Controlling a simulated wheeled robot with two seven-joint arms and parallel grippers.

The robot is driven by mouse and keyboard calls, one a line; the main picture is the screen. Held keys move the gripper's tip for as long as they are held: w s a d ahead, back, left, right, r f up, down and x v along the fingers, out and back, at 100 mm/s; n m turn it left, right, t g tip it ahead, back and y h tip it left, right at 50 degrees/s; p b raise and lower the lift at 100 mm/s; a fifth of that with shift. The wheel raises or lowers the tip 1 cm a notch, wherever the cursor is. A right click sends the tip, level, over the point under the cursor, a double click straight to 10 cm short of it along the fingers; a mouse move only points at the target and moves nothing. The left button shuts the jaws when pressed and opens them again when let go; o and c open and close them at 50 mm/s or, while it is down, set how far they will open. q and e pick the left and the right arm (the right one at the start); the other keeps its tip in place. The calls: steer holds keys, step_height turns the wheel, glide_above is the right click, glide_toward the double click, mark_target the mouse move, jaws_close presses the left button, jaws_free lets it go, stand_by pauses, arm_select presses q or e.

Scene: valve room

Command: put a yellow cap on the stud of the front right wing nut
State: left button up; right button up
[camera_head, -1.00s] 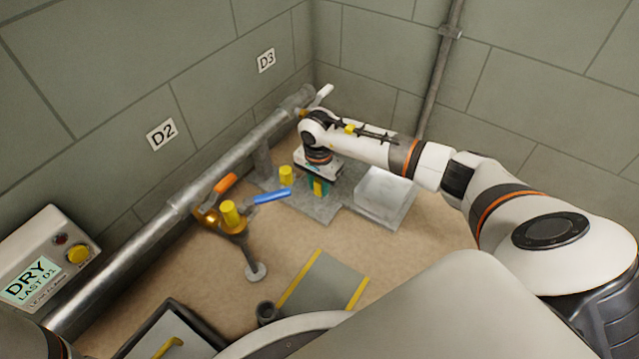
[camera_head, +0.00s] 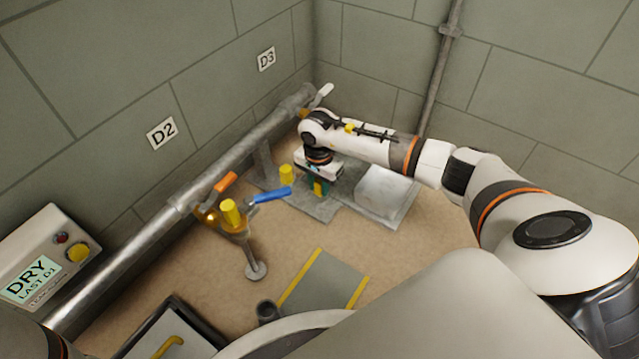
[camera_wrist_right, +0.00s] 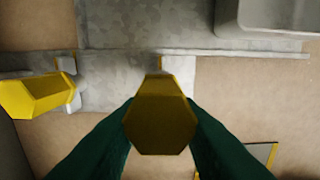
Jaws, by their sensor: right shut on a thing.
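My right gripper (camera_head: 317,187) is shut on a yellow cap, low over the grey plate (camera_head: 318,208). In the right wrist view the held six-sided cap (camera_wrist_right: 160,122) sits between the green fingers. It hides what is beneath it, so I cannot tell whether it touches the front right wing nut or its stud. My left gripper is not in view.
A valve with a yellow top (camera_head: 230,212), an orange handle (camera_head: 225,181) and a blue handle (camera_head: 271,195) stands to the left by the pipe (camera_head: 140,240). A pale tray (camera_head: 385,190) lies right of my gripper. A grey mat (camera_head: 325,282) lies in front on the floor.

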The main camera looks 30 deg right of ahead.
steer(key=shift+f+b, duration=0.5)
steer(key=shift+f, duration=0.3)
steer(key=shift+f, duration=0.25)
stand_by(1.1)
steer(key=o, duration=1.5)
steer(key=shift+r, duration=0.15)
steer(key=shift+r+p, duration=3.15)
steer(key=shift+r, duration=0.5)
